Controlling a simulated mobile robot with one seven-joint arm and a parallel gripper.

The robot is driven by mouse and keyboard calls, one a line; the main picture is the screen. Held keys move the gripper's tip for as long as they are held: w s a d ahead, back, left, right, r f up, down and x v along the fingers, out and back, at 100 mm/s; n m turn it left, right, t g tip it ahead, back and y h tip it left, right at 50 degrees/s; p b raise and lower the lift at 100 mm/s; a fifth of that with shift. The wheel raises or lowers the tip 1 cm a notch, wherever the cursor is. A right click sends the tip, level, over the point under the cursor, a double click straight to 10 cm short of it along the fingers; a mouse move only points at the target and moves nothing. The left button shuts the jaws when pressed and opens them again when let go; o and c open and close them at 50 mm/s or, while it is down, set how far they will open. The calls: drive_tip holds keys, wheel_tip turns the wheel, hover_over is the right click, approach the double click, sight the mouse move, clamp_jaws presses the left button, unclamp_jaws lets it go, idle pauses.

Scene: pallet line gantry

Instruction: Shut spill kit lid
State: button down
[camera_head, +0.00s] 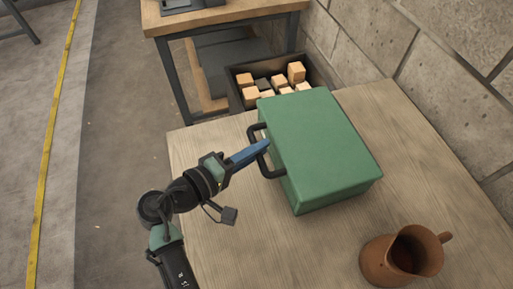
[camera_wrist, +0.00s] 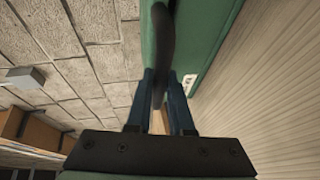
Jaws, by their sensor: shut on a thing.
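The green spill kit (camera_head: 318,140) is a box on the wooden table. Its broad top face looks flat, and no gap under the lid shows; the lid seam cannot be made out. A dark handle (camera_head: 252,131) sticks out from its left side. My gripper (camera_head: 267,147) reaches in from the left with blue fingers and is shut on this handle. In the wrist view, the dark handle (camera_wrist: 164,40) runs between the two fingers (camera_wrist: 163,98), with the green box beyond it. The fingertips are partly hidden by the handle.
A brown jug (camera_head: 382,262) stands on the table (camera_head: 235,255) at the front right. A dark crate of wooden blocks (camera_head: 236,99) sits behind the box. A workbench (camera_head: 225,18) stands at the back, and a block wall (camera_head: 420,50) runs along the right. The table's front left is clear.

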idle(0.3)
drive_tip(key=shift+f+b, duration=0.8)
drive_tip(key=shift+b, duration=0.1)
drive_tip(key=shift+r, duration=0.1)
drive_tip(key=c, duration=0.8)
unclamp_jaws()
drive_tip(key=shift+s+a, duration=0.15)
drive_tip(key=shift+a, duration=0.1)
drive_tip(key=b+v, duration=0.1)
drive_tip(key=v, duration=1.1)
drive_tip(key=shift+s+a+f, duration=0.2)
drive_tip(key=shift+f, duration=0.05)
